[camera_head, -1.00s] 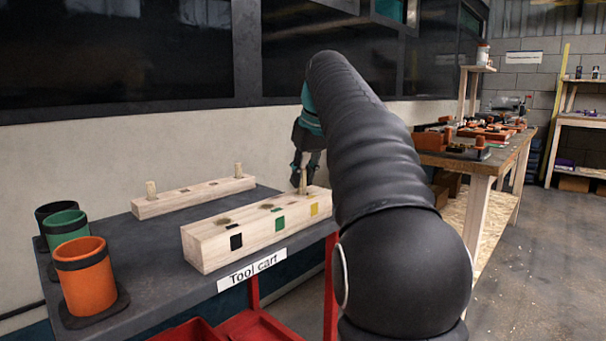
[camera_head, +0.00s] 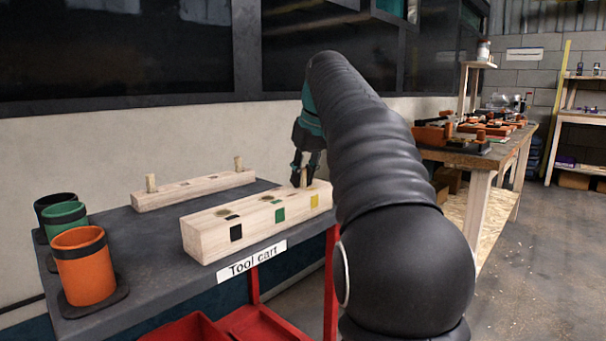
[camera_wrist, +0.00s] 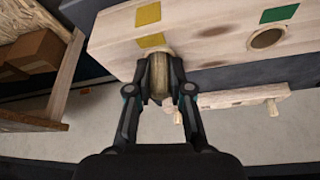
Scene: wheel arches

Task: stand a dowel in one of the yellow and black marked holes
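A light wooden block (camera_head: 205,243) with black, green and yellow marks lies on the tool cart. A wooden dowel (camera_head: 304,178) stands upright at its yellow-marked end; in the wrist view the dowel (camera_wrist: 159,78) stands beside the yellow mark (camera_wrist: 150,41). My gripper (camera_head: 305,180) is above that end, its fingers on either side of the dowel. The fingers look parted, with the dowel between them. The hole at the green mark (camera_wrist: 267,38) is empty, and the hole near the black mark (camera_head: 236,233) looks empty. The lower end of the dowel is hidden.
A slimmer wooden rack (camera_head: 195,191) behind holds two upright dowels (camera_head: 151,183). Orange (camera_head: 85,270), green and black cups stand on the left of the cart (camera_head: 150,290). A wall is behind the cart; a workbench (camera_head: 500,150) is on the right.

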